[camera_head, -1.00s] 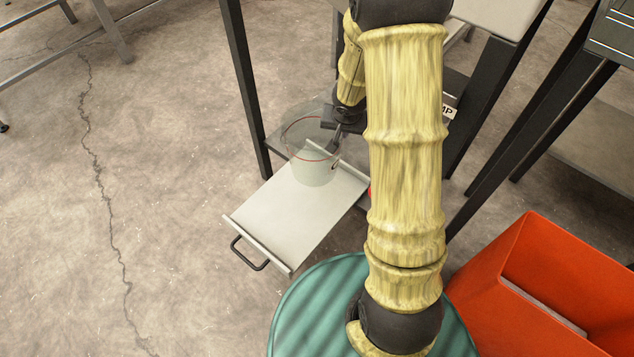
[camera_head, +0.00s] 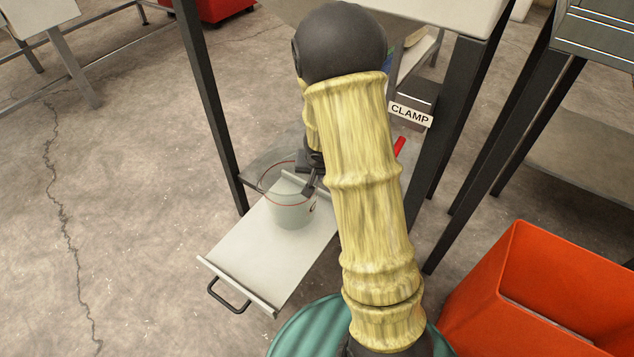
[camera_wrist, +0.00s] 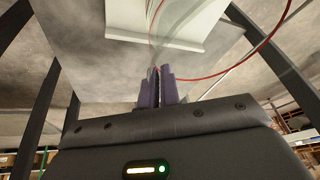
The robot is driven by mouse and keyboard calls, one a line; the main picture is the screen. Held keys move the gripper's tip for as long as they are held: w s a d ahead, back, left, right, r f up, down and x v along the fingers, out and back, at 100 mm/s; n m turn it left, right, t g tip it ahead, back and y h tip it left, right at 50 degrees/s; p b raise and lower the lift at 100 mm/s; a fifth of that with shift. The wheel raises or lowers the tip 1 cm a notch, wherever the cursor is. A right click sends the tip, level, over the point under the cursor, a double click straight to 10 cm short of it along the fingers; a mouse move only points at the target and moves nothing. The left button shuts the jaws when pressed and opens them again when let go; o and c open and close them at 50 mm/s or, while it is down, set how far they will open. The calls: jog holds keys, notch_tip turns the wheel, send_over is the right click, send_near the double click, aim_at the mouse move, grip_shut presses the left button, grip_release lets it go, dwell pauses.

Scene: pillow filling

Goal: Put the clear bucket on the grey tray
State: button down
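The clear bucket (camera_head: 289,209), with a red line round its rim, is upright over the far end of the grey tray (camera_head: 245,255). I cannot tell whether its base touches the tray. My gripper (camera_head: 309,187) is at the bucket's right side, partly hidden by my arm. In the wrist view my gripper's purple fingers (camera_wrist: 157,84) are close together on the clear wall of the bucket, whose red rim (camera_wrist: 232,66) curves to the right. The tray (camera_wrist: 165,20) shows pale beyond the fingers.
The tray has a black handle (camera_head: 229,298) at its near end. Dark table legs (camera_head: 208,105) stand close on both sides of my arm. A box labelled CLAMP (camera_head: 411,112) is behind my arm. An orange bin (camera_head: 480,285) is at the lower right.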

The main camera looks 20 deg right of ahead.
notch_tip(320, 180, down, 3)
jog(key=shift+f+b, duration=0.15)
jog(key=shift+b, duration=1)
jog(key=shift+w, duration=0.1)
jog(key=shift+a+f, duration=0.1)
jog(key=c, duration=1.6)
grip_release()
jog(key=shift+d, duration=0.2)
jog(key=shift+r, duration=0.2)
